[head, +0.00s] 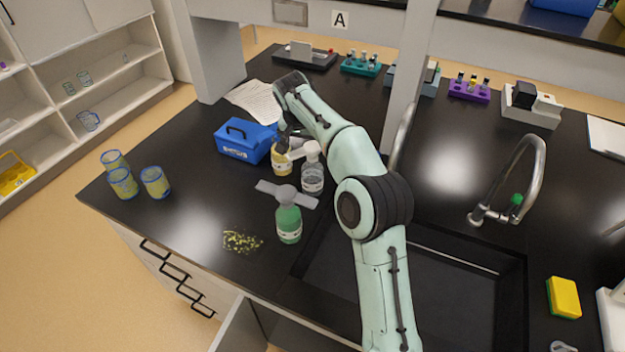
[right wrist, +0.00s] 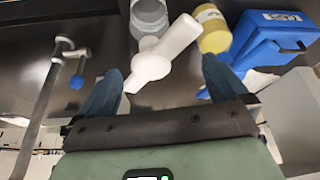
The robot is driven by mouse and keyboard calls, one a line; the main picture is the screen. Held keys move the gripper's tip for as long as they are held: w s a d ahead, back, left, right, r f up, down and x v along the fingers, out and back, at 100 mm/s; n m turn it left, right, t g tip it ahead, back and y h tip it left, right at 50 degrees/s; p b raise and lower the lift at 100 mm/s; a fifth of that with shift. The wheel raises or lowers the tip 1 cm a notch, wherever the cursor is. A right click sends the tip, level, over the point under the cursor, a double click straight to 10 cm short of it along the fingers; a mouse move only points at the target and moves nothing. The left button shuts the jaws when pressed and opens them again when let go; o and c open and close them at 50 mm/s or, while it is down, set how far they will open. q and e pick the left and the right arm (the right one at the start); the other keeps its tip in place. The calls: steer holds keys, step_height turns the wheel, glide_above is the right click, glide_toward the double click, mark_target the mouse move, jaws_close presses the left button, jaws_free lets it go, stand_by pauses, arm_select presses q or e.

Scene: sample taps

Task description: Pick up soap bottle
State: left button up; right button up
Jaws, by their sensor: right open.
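Three bottles stand close together on the black bench: a green bottle with a wide grey top (head: 289,224), a clear grey bottle with a white pump head (head: 312,179), and a yellow one (head: 281,163). None has a readable label, so I cannot tell which is the soap. My right gripper (head: 285,138) is open by the yellow and clear bottles, its fingers partly hidden by my arm. In the right wrist view the white pump head (right wrist: 160,52) shows between the open fingers (right wrist: 162,68), with the clear bottle (right wrist: 149,18) and yellow bottle (right wrist: 212,30) beyond. My left gripper is out of view.
A blue box (head: 243,141) stands left of the bottles. Three glass beakers (head: 124,184) stand at the left bench edge. Yellow-green debris (head: 241,242) lies in front. A sink (head: 450,290) with a tap (head: 535,170) lies right, and a yellow sponge (head: 563,298) beside it.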

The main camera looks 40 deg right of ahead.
mark_target(308, 148)
steer(key=x, duration=0.2)
steer(key=shift+w+d+f, duration=0.1)
steer(key=shift+d+f, duration=0.05)
steer(key=shift+f, duration=0.15)
steer(key=x, duration=0.3)
steer(key=shift+s+d+f, duration=0.15)
steer(key=shift+s+f, duration=0.1)
steer(key=shift+f, duration=0.05)
steer(key=shift+w+d+f, duration=0.2)
steer(key=shift+d+f, duration=0.1)
steer(key=shift+f, duration=0.35)
steer(key=shift+c, duration=0.3)
